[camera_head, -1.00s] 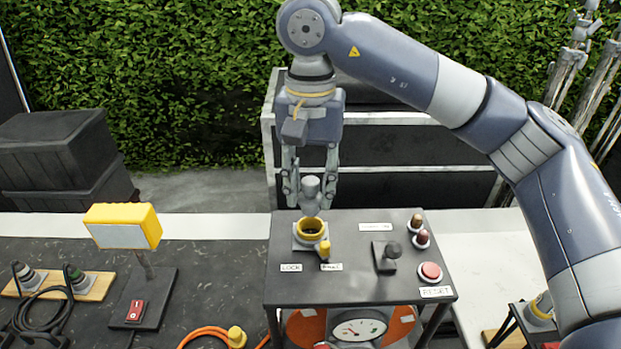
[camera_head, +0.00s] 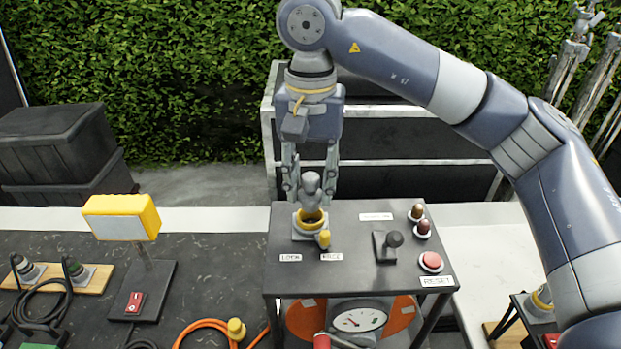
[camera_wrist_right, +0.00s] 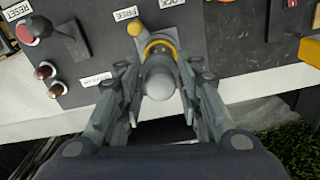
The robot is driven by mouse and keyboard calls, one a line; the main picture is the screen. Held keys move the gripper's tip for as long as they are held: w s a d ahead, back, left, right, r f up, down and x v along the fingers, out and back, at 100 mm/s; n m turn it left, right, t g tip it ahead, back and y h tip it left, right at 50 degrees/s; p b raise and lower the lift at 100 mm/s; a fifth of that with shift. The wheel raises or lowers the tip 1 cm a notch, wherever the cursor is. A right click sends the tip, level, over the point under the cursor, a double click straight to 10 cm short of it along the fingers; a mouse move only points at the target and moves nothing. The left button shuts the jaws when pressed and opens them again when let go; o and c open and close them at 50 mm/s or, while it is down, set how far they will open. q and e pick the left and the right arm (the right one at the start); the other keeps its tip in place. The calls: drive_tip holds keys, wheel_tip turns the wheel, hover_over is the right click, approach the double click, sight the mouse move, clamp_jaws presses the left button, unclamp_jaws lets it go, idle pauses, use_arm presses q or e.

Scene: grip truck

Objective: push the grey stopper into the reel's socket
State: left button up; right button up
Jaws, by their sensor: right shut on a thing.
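The grey stopper (camera_head: 311,190) stands upright at the yellow-ringed socket (camera_head: 299,222) on top of the black reel stand (camera_head: 345,270). Its lower end is inside or right at the ring; how deep it sits I cannot tell. My right gripper (camera_head: 311,192) comes down from above with its fingers on both sides of the stopper, shut on it. In the right wrist view the stopper's round knob (camera_wrist_right: 160,84) lies between the fingers, with the yellow ring (camera_wrist_right: 161,47) just beyond it. My left gripper is not in view.
Beside the socket is a yellow knob (camera_head: 323,239) near the lock and free labels. A black lever (camera_head: 391,243), small brown and red knobs and a red reset button (camera_head: 431,261) stand to the right. A yellow lamp (camera_head: 122,217) stands on the table at left.

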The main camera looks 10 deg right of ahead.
sight(310, 197)
drive_tip(key=shift+f+b, duration=0.35)
drive_tip(key=shift+b, duration=0.05)
idle(1.1)
drive_tip(key=shift+f+b, duration=1.4)
drive_tip(key=shift+f, duration=0.25)
idle(0.4)
drive_tip(key=o, duration=1.5)
drive_tip(key=shift+c, duration=0.2)
drive_tip(key=shift+r+p, duration=1.75)
drive_tip(key=shift+r, duration=0.8)
